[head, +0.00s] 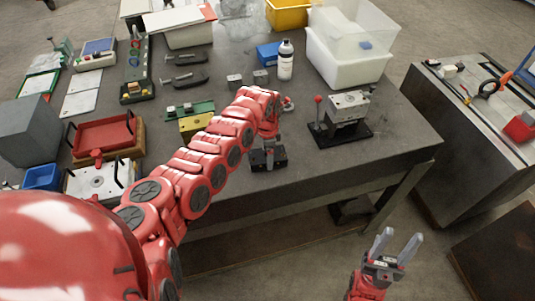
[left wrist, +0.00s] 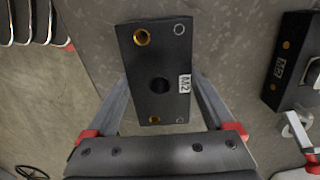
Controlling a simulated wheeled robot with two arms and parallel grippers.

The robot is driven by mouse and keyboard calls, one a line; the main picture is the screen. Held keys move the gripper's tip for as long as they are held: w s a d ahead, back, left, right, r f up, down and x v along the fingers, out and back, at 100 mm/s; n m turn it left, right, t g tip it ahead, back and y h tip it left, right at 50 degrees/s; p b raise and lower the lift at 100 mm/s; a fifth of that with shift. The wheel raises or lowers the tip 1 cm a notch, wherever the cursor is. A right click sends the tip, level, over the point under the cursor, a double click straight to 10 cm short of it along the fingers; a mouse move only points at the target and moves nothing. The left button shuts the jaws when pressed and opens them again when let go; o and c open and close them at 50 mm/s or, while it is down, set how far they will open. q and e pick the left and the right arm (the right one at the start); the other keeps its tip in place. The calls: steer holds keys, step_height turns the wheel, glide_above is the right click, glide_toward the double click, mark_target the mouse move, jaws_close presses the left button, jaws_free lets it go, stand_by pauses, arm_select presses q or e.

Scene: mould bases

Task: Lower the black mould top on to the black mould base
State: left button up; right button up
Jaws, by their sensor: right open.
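The black mould top (left wrist: 160,52), a flat block with brass-rimmed holes, a dark centre hole and an M2 label, fills the middle of the left wrist view. My left gripper (left wrist: 162,85) has a finger along each side of it and appears shut on it. In the head view this black block (head: 268,160) is under my left gripper near the table's front edge; its height above the table is hard to judge. Another black M2-marked block, seemingly the black mould base (left wrist: 287,50), lies to the right in the wrist view, partly cut off. My right gripper (head: 395,248) is open and empty, off the table.
A black-based stand with a grey block (head: 350,103) and red-knobbed lever is right of my left gripper. A white bottle (head: 285,60), clear bin (head: 345,65) and small grey blocks (head: 234,81) are behind. A yellow-green mould (head: 196,123) and red tray (head: 100,135) are left.

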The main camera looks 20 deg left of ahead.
arm_select(q)
jaws_close()
steer(key=shift+r, duration=0.1)
steer(key=shift+r+p, duration=1.3)
steer(key=shift+r, duration=0.15)
steer(key=shift+w, duration=0.15)
